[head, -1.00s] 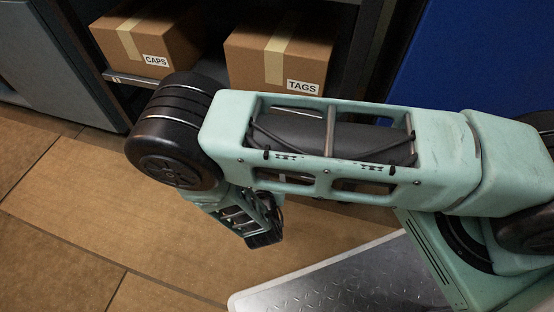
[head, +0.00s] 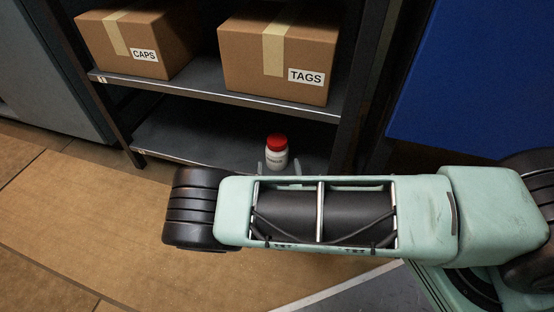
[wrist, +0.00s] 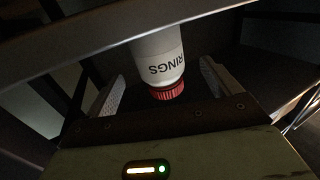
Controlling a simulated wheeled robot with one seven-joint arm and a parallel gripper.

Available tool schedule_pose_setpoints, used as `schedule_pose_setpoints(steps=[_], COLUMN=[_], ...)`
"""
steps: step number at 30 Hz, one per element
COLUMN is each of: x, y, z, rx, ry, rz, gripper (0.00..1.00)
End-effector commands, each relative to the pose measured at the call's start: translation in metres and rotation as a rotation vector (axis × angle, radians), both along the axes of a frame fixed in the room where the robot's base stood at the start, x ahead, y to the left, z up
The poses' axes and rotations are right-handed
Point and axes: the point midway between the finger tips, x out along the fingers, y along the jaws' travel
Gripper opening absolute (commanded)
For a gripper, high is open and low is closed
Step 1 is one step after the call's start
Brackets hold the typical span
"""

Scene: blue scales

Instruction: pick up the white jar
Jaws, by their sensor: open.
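The white jar (head: 276,158) with a red lid stands upright on the lower shelf in the head view. In the wrist view the jar (wrist: 158,58) appears upside down, its label reading "RINGS" and its red lid towards my gripper's body. My gripper (wrist: 162,78) is open, with one finger on each side of the jar in that view. In the head view only the fingertips of my gripper (head: 280,168) show beside the jar; my arm hides the rest. I cannot tell whether a finger touches the jar.
The upper shelf (head: 200,88) lies above the jar and carries a box marked CAPS (head: 135,42) and a box marked TAGS (head: 278,55). The lower shelf (head: 200,138) is bare left of the jar. A dark rack post stands to the right.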

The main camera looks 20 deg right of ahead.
Motion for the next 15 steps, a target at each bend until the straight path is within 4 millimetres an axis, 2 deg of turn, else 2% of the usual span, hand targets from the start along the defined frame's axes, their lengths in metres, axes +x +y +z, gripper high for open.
schedule_pose_setpoints(steps=[8,15], x=[0.019,0.046], y=[-0.005,-0.012], z=[-0.003,-0.009], rx=[0.0,0.0], ry=[0.001,0.0], rz=[0.0,-0.001], gripper=[0.89,0.89])
